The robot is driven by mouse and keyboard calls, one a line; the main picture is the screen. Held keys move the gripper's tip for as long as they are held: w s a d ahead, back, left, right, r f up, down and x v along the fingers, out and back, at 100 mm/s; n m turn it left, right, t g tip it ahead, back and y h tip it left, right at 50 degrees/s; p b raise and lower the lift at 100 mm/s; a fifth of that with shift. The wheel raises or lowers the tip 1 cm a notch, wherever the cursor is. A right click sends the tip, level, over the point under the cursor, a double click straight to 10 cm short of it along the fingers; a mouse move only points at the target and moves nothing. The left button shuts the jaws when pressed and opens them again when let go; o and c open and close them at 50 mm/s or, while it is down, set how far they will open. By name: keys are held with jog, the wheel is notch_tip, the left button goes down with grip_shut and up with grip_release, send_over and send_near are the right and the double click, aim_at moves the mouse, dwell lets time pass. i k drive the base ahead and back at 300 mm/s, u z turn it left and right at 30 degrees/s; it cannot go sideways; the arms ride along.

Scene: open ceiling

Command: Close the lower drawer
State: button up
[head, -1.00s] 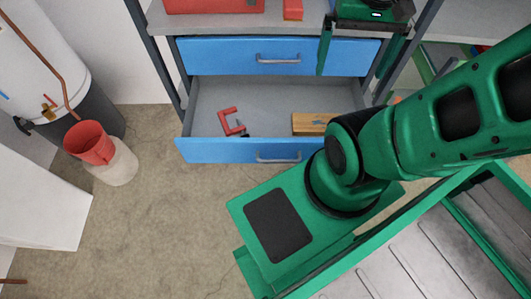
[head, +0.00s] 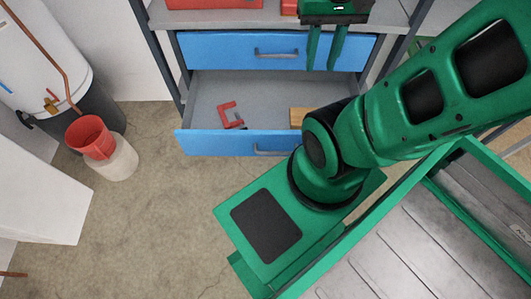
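The lower drawer (head: 213,144) has a blue front and a grey inside. It is pulled out from the cabinet, and its handle (head: 270,151) is partly covered by my arm. A red clamp (head: 226,114) and a wooden block (head: 298,117), mostly hidden by my arm, lie inside it. My gripper (head: 323,66) is in front of the upper drawer's right part, with its two green fingers pointing down. The fingers are apart with a narrow gap, and I see nothing between them. The gripper appears apart from the lower drawer's front.
The blue upper drawer (head: 220,51) is shut. A red box (head: 212,3) sits on the shelf above. A red bucket (head: 91,137) on a pale cylinder (head: 113,160) stands at the left by a white tank (head: 40,50). Bare floor lies in front of the drawer at left.

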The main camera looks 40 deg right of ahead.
aim_at(264, 98)
jog(key=u, duration=1.85)
jog(key=k, duration=1)
jog(key=z, duration=1.85)
